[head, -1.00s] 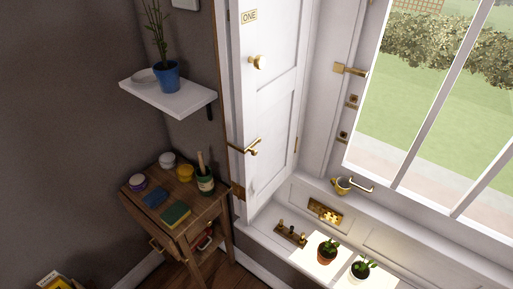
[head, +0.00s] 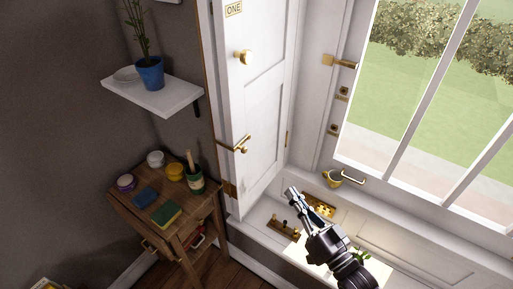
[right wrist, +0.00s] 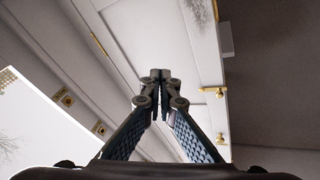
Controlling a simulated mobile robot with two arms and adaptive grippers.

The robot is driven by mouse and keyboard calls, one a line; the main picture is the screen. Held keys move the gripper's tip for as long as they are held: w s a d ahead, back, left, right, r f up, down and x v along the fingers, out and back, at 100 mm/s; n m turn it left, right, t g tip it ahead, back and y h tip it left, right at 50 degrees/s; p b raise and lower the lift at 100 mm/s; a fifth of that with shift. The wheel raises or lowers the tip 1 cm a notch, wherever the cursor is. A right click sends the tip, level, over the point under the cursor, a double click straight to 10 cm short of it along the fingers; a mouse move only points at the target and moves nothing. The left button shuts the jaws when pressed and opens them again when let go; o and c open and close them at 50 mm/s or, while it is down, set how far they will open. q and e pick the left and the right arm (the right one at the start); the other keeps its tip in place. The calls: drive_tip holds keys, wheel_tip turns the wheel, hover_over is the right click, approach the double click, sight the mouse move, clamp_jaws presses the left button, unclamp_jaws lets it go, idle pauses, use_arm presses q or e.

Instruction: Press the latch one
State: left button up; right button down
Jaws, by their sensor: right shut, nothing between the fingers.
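The white panel door (head: 265,100) carries a brass plate marked ONE (head: 233,9), a round brass knob (head: 243,57) and a brass lever latch (head: 236,146) lower at its left edge. The latch lies level across that edge; whether it is pressed I cannot tell. My right gripper (head: 291,190) is in front of the sill, right of and below the latch, apart from it. Its fingers are shut and empty, also in the right wrist view (right wrist: 160,76). There the latch (right wrist: 212,91) shows right of the fingertips. My left gripper is not in view.
A wooden side table (head: 180,222) with jars and sponges stands left of the door. A white shelf (head: 160,95) with a blue pot (head: 149,72) hangs above.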

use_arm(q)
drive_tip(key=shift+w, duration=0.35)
use_arm(e)
drive_tip(key=s+a+r+y, duration=0.1)
drive_tip(key=s+r+y, duration=0.1)
drive_tip(key=r, duration=0.5)
drive_tip(key=s+a+r+t+y, duration=0.1)
drive_tip(key=s+a+r+y, duration=0.1)
drive_tip(key=r, duration=0.5)
drive_tip(key=shift+n+y, duration=0.4)
drive_tip(key=shift+y, duration=0.1)
drive_tip(key=shift+w+r, duration=0.1)
drive_tip(key=p+x, duration=0.5)
drive_tip(key=x, duration=0.5)
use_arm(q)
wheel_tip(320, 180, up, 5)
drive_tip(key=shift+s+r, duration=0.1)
use_arm(e)
drive_tip(key=f, duration=0.1)
drive_tip(key=a+f, duration=0.1)
drive_tip(key=s+f, duration=0.1)
drive_tip(key=shift+a+f, duration=0.3)
drive_tip(key=shift+a, duration=0.1)
